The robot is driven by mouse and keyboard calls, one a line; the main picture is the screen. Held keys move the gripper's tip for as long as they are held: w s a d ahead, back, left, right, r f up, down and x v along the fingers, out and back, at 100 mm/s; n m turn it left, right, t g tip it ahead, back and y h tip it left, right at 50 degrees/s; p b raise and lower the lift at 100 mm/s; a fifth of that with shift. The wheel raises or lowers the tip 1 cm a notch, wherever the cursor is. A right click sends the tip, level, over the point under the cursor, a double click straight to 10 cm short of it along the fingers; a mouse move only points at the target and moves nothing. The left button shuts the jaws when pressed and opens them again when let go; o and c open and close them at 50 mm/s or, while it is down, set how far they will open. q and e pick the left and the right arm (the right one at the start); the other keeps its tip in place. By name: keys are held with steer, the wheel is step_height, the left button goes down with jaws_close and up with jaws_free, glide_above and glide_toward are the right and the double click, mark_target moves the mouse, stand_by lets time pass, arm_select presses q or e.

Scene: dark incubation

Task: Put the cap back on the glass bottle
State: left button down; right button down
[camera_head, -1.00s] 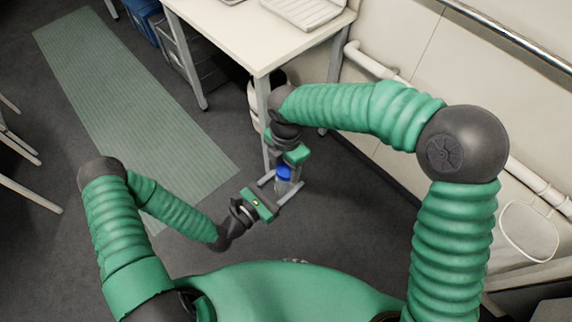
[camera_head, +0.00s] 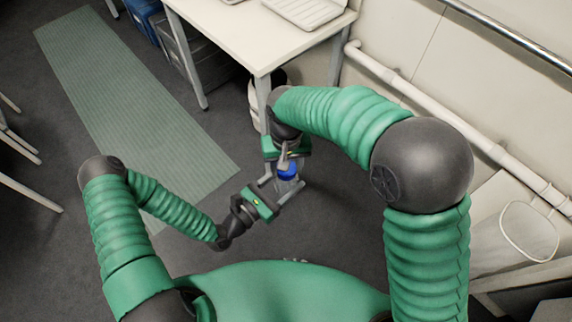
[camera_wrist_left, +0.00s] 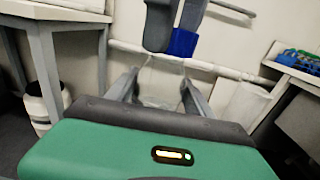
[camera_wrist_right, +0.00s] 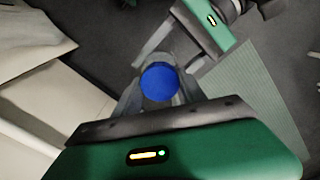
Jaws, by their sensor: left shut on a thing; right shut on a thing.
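The clear glass bottle (camera_wrist_left: 160,82) stands roughly upright between the fingers of my left gripper (camera_wrist_left: 160,90), which is shut on it. In the head view my left gripper (camera_head: 284,186) comes in from the lower left. The blue cap (camera_wrist_left: 183,43) is held by my right gripper (camera_head: 287,160) from above. In the left wrist view the cap is at the bottle's top, a little right of its neck; I cannot tell whether they touch. In the right wrist view the round blue cap (camera_wrist_right: 160,82) lies between the right fingers and hides most of the bottle.
A white table (camera_head: 250,40) with a laptop-like object stands beyond the grippers. A white container (camera_head: 254,100) is by its leg. A pipe (camera_head: 450,125) runs along the wall at right. A green mat (camera_head: 130,110) lies on the open floor at left.

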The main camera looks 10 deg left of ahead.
steer(key=c, duration=0.7)
jaws_free()
steer(key=shift+o, duration=0.2)
steer(key=shift+r, duration=2.3)
steer(key=shift+c, duration=0.2)
steer(key=shift+c, duration=0.3)
steer(key=shift+w+r+n, duration=0.1)
steer(key=shift+r+n, duration=0.3)
steer(key=shift+n, duration=0.4)
step_height(320, 180, up, 3)
steer(key=n, duration=0.5)
steer(key=shift+f, duration=0.15)
